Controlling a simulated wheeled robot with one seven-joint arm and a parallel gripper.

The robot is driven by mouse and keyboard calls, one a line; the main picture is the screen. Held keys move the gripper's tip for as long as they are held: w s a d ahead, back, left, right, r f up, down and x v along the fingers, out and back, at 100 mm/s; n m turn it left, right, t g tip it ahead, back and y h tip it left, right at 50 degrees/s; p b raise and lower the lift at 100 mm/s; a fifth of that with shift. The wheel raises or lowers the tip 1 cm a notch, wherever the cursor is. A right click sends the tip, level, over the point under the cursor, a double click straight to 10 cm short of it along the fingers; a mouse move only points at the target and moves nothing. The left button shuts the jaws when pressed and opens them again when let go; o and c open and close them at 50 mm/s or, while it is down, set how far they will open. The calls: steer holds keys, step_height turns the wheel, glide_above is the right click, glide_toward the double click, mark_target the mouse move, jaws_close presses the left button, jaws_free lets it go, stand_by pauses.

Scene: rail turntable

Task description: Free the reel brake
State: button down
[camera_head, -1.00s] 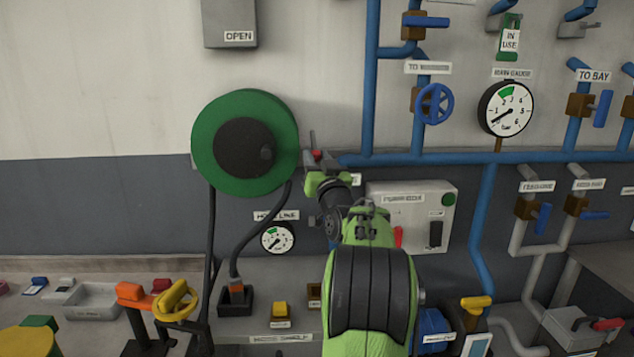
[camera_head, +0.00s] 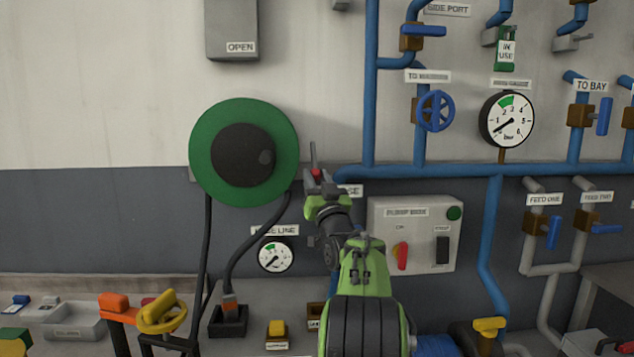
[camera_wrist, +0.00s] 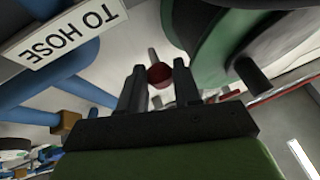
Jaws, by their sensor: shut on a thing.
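The green hose reel (camera_head: 208,128) with its black hub (camera_head: 236,150) is on the wall, left of my gripper. The reel brake shows as a small red knob (camera_head: 316,173) by a thin grey upright rod (camera_head: 313,153), just right of the reel's rim. My gripper (camera_head: 317,180) is at this knob, its jaws shut on it. In the wrist view the red knob (camera_wrist: 160,74) sits between the two dark fingers. The green reel (camera_wrist: 212,45) fills the upper right there. The knob's mount is mostly hidden by my gripper.
Blue pipes (camera_head: 369,90) run right of my gripper, with a blue wheel valve (camera_head: 435,111) above. A grey control box (camera_head: 385,213) with a red switch is on the wall behind my arm. A black hose (camera_head: 243,243) hangs from the reel.

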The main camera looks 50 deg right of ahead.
steer(key=shift+w+d+f, duration=0.1)
steer(key=shift+f, duration=0.25)
steer(key=c, duration=0.8)
jaws_free()
steer(key=shift+r, duration=0.15)
steer(key=b+v, duration=0.5)
steer(key=v, duration=1.1)
steer(key=shift+w, duration=0.1)
